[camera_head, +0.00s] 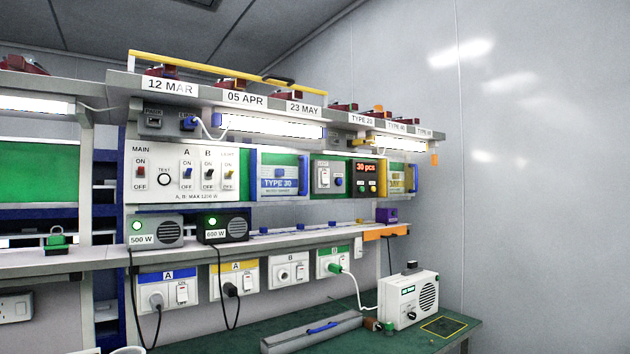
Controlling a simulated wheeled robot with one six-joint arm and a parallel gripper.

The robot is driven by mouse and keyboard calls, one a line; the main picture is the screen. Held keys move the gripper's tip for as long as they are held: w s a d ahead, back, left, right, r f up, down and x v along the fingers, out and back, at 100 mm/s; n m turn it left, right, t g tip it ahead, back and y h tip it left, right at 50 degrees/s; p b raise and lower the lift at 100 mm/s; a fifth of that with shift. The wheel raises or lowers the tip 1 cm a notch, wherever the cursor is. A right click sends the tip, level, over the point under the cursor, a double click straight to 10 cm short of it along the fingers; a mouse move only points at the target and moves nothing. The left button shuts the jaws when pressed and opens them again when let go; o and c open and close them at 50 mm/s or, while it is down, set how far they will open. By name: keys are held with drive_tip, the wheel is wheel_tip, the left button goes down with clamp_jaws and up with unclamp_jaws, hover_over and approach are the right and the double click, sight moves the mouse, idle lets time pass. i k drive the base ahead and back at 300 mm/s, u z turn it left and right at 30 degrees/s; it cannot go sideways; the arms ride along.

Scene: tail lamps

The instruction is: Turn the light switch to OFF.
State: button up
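A white switch panel (184,174) on the workbench's back wall carries a row of small rocker switches with ON above and OFF below. They are labelled MAIN, A, B and, at the right end, a small yellowish label that seems to read LIGHT. The switch under that label (228,174) is small, and I cannot tell its position. A lamp tube (272,126) above the panel is lit. A grey panel (325,177) further right holds a white switch with a tiny label that I cannot read surely. My gripper is not in view.
Sockets with plugs and cables hang under the shelf. A white radio-like box (408,299) stands on the green bench top (395,342). A blank wall lies to the right.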

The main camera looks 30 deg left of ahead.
sight(324, 175)
drive_tip(key=u, duration=0.45)
drive_tip(key=i, duration=0.85)
drive_tip(key=u, duration=0.25)
drive_tip(key=i, duration=1.95)
drive_tip(key=u, duration=0.25)
